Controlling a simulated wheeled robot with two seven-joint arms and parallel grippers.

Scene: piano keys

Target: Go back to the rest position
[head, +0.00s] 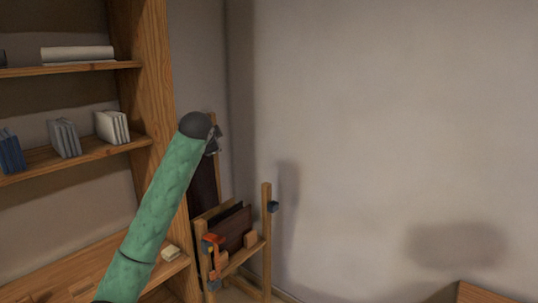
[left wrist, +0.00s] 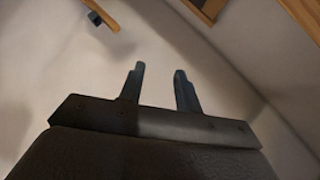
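My left arm comes up from the bottom left of the head view in a green sleeve. My left gripper (head: 214,140) is at its dark end, raised in front of the wall beside the bookshelf and partly hidden by the wrist. In the left wrist view the two fingers of my left gripper (left wrist: 160,72) stand apart with nothing between them. My right gripper is not in either view. No piano keys can be made out.
A wooden bookshelf (head: 152,70) with several books fills the left. A wooden rack (head: 267,225) holding dark panels and an orange clamp-like tool (head: 214,242) stands against the wall. A wooden corner (head: 485,292) shows at the bottom right. The space before the bare wall is clear.

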